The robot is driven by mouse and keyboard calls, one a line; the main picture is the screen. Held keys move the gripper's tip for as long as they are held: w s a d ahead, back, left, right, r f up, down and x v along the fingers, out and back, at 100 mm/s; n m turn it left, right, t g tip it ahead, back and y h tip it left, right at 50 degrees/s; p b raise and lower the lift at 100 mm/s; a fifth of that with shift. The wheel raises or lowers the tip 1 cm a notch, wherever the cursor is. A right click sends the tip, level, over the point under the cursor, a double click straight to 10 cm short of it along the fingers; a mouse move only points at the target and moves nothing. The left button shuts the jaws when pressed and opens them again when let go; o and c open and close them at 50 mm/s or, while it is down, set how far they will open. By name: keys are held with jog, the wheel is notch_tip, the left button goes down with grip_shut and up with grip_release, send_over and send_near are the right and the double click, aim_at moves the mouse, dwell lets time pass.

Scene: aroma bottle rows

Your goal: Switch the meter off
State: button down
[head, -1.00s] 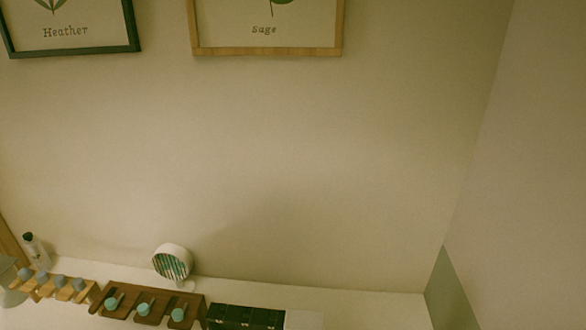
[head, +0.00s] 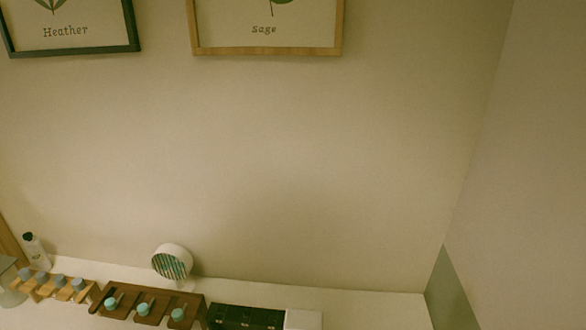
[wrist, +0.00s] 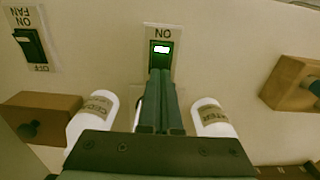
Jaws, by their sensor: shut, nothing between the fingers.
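In the wrist view my gripper (wrist: 161,76) is shut and empty, its fingertips pointing at a dark green rocker switch (wrist: 161,57). The switch has a bright white patch and sits on a pale plate (wrist: 165,32) with "ON", upside down, at its upper end. The fingers cover the plate's lower part, so any name there is hidden. I cannot tell whether the fingertips touch the switch. A second switch (wrist: 31,46), on a plate marked "FAN", "ON" and "OFF", is at upper left. I cannot pick out the meter's body. My gripper is not in the head view.
White labelled bottles (wrist: 92,110) (wrist: 211,117) stand either side of my fingers. Wooden blocks flank them at left (wrist: 62,106) and right (wrist: 287,82). In the head view a white round fan (head: 172,261) stands behind the dark wooden rack (head: 196,301).

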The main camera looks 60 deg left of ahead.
jog(key=shift+f+b, duration=0.65)
jog(key=shift+f, duration=0.45)
dwell(0.3)
jog(key=shift+r, duration=0.15)
notch_tip(320, 180, up, 7)
jog(key=p, duration=0.7)
jog(key=shift+p, duration=0.4)
